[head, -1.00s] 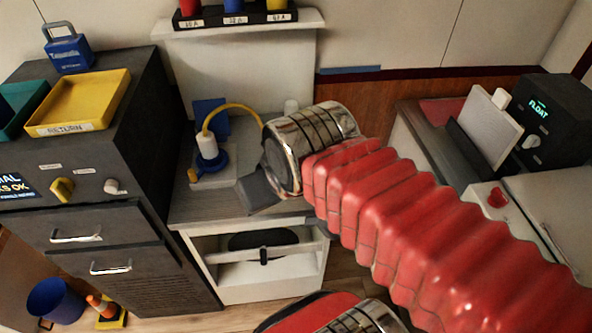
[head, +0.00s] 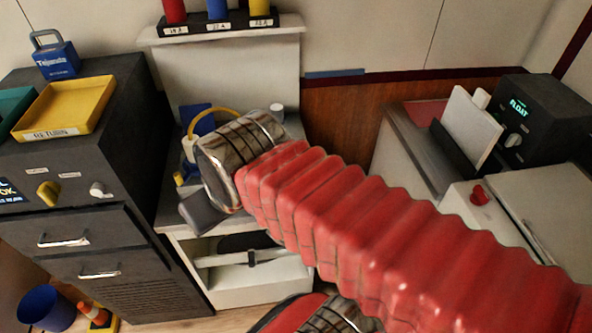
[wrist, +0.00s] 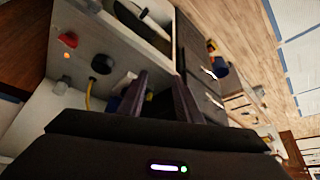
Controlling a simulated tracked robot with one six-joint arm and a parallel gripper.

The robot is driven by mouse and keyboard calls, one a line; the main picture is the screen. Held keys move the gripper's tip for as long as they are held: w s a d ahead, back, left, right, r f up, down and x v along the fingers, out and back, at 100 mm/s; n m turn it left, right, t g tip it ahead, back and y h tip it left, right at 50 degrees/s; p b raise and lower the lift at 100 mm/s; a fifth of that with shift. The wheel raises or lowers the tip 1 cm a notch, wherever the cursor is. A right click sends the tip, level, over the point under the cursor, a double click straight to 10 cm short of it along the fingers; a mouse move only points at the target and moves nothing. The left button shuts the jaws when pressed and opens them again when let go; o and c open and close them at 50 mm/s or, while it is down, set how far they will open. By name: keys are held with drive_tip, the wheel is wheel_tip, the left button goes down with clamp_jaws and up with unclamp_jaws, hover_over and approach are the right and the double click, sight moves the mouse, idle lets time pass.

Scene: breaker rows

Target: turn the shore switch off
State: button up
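No label reading "shore" is legible, so I cannot tell which control is the shore switch. The dark cabinet's front has a yellow knob (head: 48,193) and a white knob (head: 98,189) under small unreadable labels. A black box showing "FLOAT" (head: 535,118) has a pale knob (head: 514,140). My gripper (wrist: 162,76) has its two dark fingers apart, with nothing held between them; a blue thing (wrist: 125,84) shows beyond. In the head view my gripper is right of the dark cabinet, over the low counter, its fingers mostly hidden by the wrist.
A yellow return tray (head: 22,134) and a blue padlock-shaped block (head: 56,62) sit on the cabinet. A yellow cable (head: 190,125) stands behind my wrist. A shelf (head: 225,36) holds coloured cylinders. A blue bin (head: 45,308) and orange cone (head: 92,313) are on the floor.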

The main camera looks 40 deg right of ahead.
drive_tip(key=w+d+m+g+y, duration=0.1)
drive_tip(key=w+d+m+g, duration=0.1)
drive_tip(key=w+d+m, duration=0.4)
drive_tip(key=w+d+m+g, duration=0.1)
drive_tip(key=d+m, duration=0.7)
drive_tip(key=d, duration=0.2)
drive_tip(key=d+f+m+y, duration=0.1)
drive_tip(key=d+f+m, duration=0.1)
drive_tip(key=d+m, duration=0.3)
drive_tip(key=d+f+m+y, duration=0.1)
drive_tip(key=d+m, duration=0.4)
drive_tip(key=d, duration=0.7)
drive_tip(key=shift+f+m+y, duration=0.4)
drive_tip(key=shift+f, duration=0.4)
drive_tip(key=x, duration=1.3)
drive_tip(key=shift+a+f, duration=0.1)
drive_tip(key=shift+f, duration=0.25)
clamp_jaws()
